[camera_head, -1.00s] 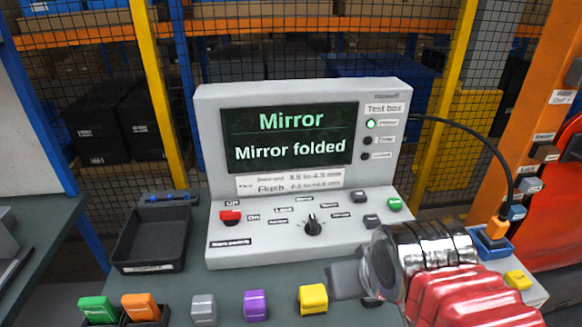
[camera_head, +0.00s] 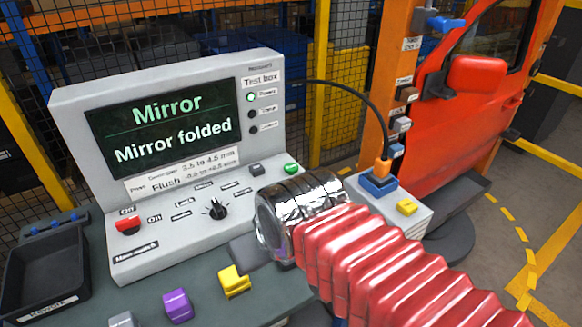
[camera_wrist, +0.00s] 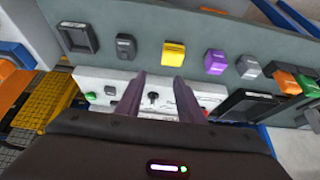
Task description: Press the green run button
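The green run button (camera_head: 291,168) sits at the right end of the test box's sloped panel (camera_head: 150,255) in the head view. It also shows in the wrist view (camera_wrist: 90,96), left of my fingers. My gripper (camera_wrist: 158,85) shows in the wrist view with its two fingers apart and nothing held between them. The panel's black knob (camera_wrist: 153,98) appears between the fingers. In the head view my red, ribbed arm with its chrome end hides most of the gripper. The test box screen (camera_head: 170,125) reads "Mirror" and "Mirror folded". I see no contact with the button.
A red off switch (camera_head: 128,225) is at the panel's left. Yellow (camera_head: 234,281) and purple (camera_head: 177,305) blocks lie in front. A black cable runs to an orange plug (camera_head: 383,172) at the right. A red door (camera_head: 460,140) stands beyond; a black tray (camera_head: 45,265) is left.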

